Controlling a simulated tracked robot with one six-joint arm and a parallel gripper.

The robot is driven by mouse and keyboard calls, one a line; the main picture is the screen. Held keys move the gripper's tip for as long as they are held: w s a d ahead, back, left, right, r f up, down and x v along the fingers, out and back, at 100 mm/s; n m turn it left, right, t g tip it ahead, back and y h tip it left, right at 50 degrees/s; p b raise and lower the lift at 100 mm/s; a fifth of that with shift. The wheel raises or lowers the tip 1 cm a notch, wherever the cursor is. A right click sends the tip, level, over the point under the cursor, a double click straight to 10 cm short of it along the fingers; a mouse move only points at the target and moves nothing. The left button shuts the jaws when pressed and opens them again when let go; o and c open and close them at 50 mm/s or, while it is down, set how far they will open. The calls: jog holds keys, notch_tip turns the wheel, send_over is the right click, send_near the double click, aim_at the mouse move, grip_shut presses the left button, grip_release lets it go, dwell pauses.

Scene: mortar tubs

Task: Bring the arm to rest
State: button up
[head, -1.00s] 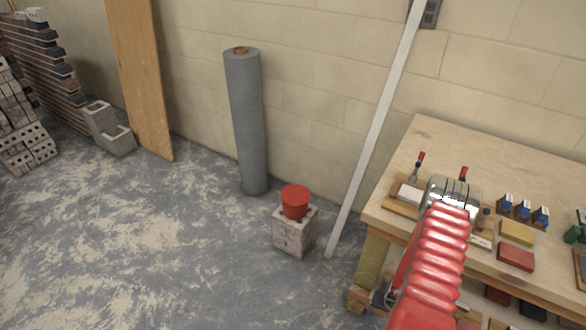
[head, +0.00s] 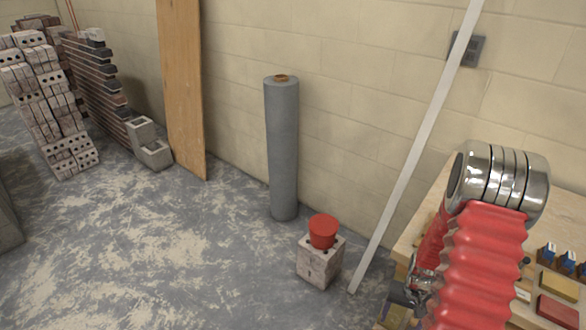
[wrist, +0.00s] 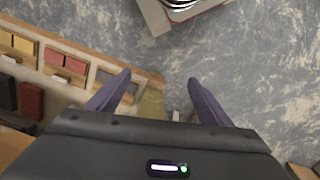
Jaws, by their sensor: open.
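My arm, in a red ribbed sleeve with a shiny metal joint, rises at the right of the head view, in front of the workbench (head: 428,222). Beyond the fingers lie the bench's edge and shelf and the grey floor.
A red tub (head: 323,231) stands on a brick block (head: 320,262) left of the bench. A white straightedge (head: 420,140) leans on the wall beside it. A grey roll (head: 283,150) and a plywood board (head: 181,90) stand farther left. The floor (head: 150,250) there is open.

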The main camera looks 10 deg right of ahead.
jog(key=s+a+r+n+t, duration=0.2)
jog(key=a+r, duration=0.6)
jog(key=r, duration=0.6)
jog(key=s+a+r+n+t, duration=0.2)
jog(key=a+r, duration=0.6)
jog(key=r, duration=0.5)
jog(key=s+a+r+n+t, duration=0.2)
jog(key=a+r, duration=0.6)
jog(key=r, duration=0.6)
jog(key=shift+s+a+r+n, duration=0.3)
jog(key=shift+s+a+r, duration=0.05)
jog(key=shift+s, duration=0.35)
